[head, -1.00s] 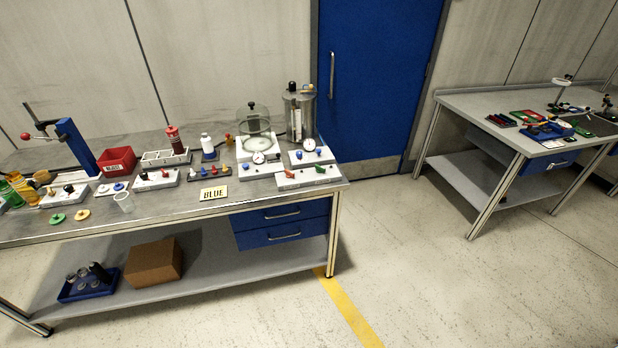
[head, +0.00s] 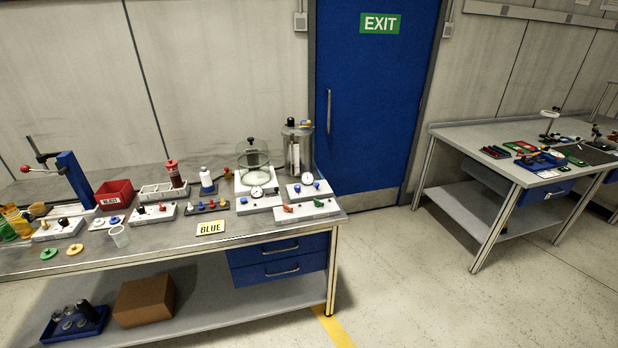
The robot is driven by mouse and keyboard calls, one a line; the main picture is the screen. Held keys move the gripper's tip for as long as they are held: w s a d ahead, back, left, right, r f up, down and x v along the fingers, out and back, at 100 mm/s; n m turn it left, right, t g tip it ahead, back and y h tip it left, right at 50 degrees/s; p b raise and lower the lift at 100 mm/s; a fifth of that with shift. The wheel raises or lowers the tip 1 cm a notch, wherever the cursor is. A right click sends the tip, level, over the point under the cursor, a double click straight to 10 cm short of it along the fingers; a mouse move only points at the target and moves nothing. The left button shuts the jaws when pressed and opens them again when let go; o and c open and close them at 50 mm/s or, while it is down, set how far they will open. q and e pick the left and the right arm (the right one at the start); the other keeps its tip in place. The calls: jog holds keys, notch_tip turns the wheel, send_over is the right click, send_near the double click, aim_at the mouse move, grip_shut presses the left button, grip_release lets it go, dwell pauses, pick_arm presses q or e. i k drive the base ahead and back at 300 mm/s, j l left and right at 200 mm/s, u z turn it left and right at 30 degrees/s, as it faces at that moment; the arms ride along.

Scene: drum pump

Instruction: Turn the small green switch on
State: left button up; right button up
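A white switch box (head: 306,211) lies near the right front corner of the left workbench. On it, a small green switch lever (head: 319,203) sits at the right and a red lever (head: 288,208) at the left. The green lever is too small here to tell its position. Neither of my grippers is in the head view.
A second workbench (head: 480,137) stands at the right. Open floor (head: 420,270) lies between them.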

aim_at(318, 203)
jog(key=i+l+u, duration=0.4)
jog(key=i+l, duration=0.55)
jog(key=i, duration=0.05)
